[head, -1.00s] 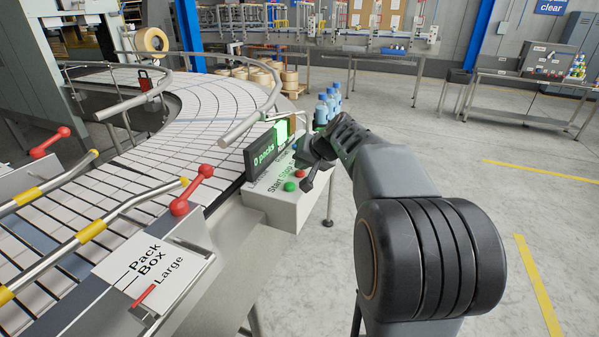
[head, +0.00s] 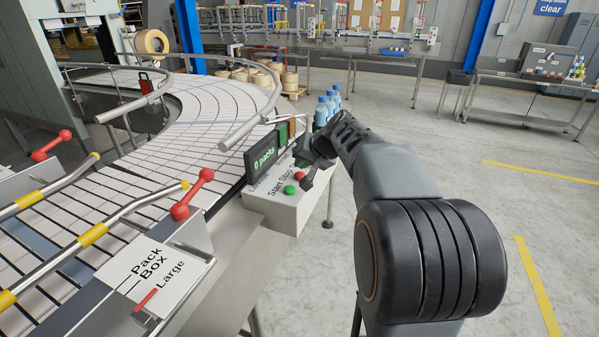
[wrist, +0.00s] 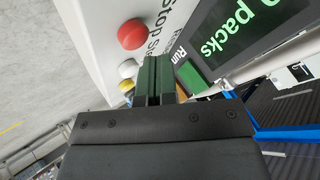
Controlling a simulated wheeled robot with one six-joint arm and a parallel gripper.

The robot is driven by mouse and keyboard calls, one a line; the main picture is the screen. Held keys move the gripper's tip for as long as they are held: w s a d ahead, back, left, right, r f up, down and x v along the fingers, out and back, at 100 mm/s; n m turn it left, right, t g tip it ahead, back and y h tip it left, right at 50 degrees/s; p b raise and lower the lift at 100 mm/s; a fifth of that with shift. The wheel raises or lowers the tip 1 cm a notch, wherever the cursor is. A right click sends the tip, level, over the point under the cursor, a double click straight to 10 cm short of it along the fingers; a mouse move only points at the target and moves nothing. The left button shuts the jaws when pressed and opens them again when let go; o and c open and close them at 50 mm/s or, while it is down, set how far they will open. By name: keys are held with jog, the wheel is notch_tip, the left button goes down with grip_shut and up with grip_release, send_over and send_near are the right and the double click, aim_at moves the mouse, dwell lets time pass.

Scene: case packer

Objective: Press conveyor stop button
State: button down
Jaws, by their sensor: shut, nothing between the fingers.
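The red stop button (head: 299,176) sits on the white control box (head: 270,208), beside the green button (head: 289,190). In the wrist view the red button (wrist: 132,34) is up and left of the fingertips, uncovered.
A display (head: 262,157) reading "0 packs" stands at the box's back edge, close to my gripper. The conveyor (head: 185,145) curves along the left. Blue bottles (head: 322,112) stand behind my arm. Floor at right is clear.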

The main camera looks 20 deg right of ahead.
aim_at(302, 173)
jog(key=shift+r, duration=0.2)
jog(key=shift+r+p, duration=1.75)
jog(key=shift+r, duration=0.7)
